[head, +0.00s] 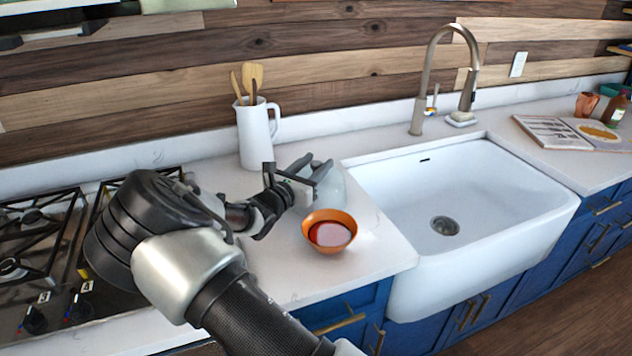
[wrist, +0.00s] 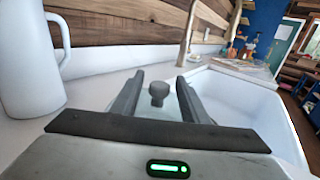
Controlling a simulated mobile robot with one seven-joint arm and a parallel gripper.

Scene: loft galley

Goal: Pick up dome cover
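The dome cover (head: 333,190) is a pale, see-through dome on the counter between the stove and the sink, partly hidden behind my gripper in the head view. In the wrist view its grey knob (wrist: 158,93) shows between the two fingers, with space on both sides. My gripper (head: 303,174) is at the top of the dome, fingers spread and holding nothing. The open fingers also show in the wrist view (wrist: 160,78). Whether anything lies under the dome is not clear.
An orange bowl (head: 330,231) with red inside stands in front of the dome. A white pitcher (head: 254,135) with wooden utensils stands behind. The white sink (head: 480,190) and faucet (head: 431,85) are to the right; a gas stove (head: 40,235) is to the left.

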